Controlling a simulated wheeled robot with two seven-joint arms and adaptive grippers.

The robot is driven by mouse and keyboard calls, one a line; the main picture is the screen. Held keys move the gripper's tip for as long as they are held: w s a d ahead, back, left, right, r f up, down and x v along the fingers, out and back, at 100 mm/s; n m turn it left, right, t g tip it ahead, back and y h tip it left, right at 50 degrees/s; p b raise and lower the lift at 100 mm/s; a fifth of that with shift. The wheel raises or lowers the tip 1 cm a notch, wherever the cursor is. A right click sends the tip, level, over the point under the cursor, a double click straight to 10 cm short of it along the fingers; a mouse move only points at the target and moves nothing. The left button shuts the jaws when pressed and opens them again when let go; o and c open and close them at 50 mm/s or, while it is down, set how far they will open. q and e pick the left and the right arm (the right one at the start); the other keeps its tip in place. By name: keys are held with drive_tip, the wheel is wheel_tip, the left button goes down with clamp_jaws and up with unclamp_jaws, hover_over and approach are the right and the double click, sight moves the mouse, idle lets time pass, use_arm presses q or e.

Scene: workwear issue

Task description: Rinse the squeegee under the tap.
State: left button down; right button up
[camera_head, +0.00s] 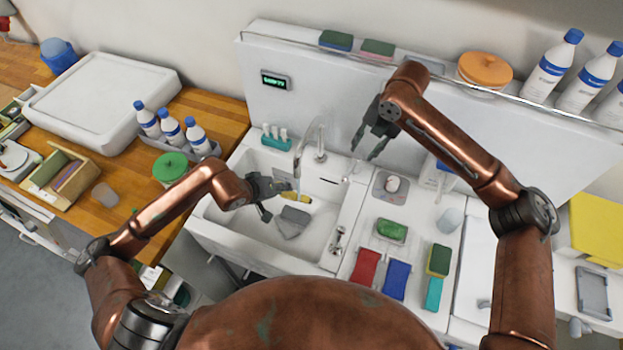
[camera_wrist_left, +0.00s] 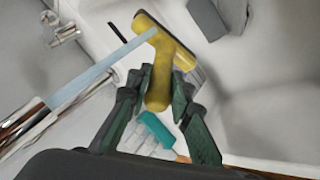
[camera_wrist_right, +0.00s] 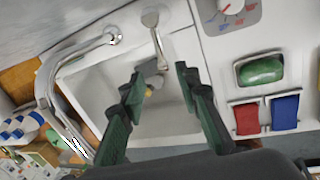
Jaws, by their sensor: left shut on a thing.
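The yellow squeegee (camera_wrist_left: 172,58) is in my left gripper (camera_wrist_left: 163,103), which is shut on its handle. In the head view the left gripper (camera_head: 270,198) is low over the white sink (camera_head: 318,232), and only a little of the squeegee (camera_head: 290,195) shows. The chrome tap (camera_head: 321,142) arches over the sink. In the left wrist view a pale blue stream of water (camera_wrist_left: 100,72) runs from the spout (camera_wrist_left: 25,122) to the squeegee's head. My right gripper (camera_head: 368,143) is open and empty, above the counter right of the tap.
A grey block (camera_head: 292,222) lies in the sink. Right of it are a green soap (camera_head: 391,230), a red cloth (camera_head: 366,267) and a blue cloth (camera_head: 396,279). A teal holder (camera_head: 276,139) stands behind the sink. Blue-capped bottles (camera_head: 171,130) stand on the wooden counter at left.

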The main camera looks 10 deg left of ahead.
drive_tip(key=shift+f, duration=0.1)
drive_tip(key=c, duration=0.5)
drive_tip(key=shift+s+d+f+m+y, duration=0.1)
drive_tip(key=shift+s+d+m+y, duration=0.1)
drive_tip(key=shift+m, duration=0.3)
drive_tip(key=shift+s+d+f+m+y, duration=0.1)
drive_tip(key=shift+m+y, duration=0.1)
drive_tip(key=shift+m, duration=0.3)
drive_tip(key=c, duration=0.3)
drive_tip(key=s+d+m+y, duration=0.1)
drive_tip(key=d+m, duration=0.1)
drive_tip(key=m, duration=0.2)
drive_tip(key=s+d+m+y, duration=0.1)
drive_tip(key=d+m, duration=0.1)
drive_tip(key=m, duration=0.3)
drive_tip(key=d+m+y, duration=0.2)
drive_tip(key=d+m, duration=0.1)
drive_tip(key=m, duration=0.1)
drive_tip(key=shift+s+f+m+t, duration=0.15)
drive_tip(key=shift+s+m+t, duration=0.25)
clamp_jaws()
drive_tip(key=m, duration=0.2)
approach(352, 168)
drive_tip(key=s+a+f, duration=0.2)
drive_tip(key=a+f, duration=0.1)
drive_tip(key=f, duration=0.2)
drive_tip(key=shift+a+f+t, duration=0.3)
drive_tip(key=shift+a+f, duration=0.05)
drive_tip(key=shift+a, duration=0.25)
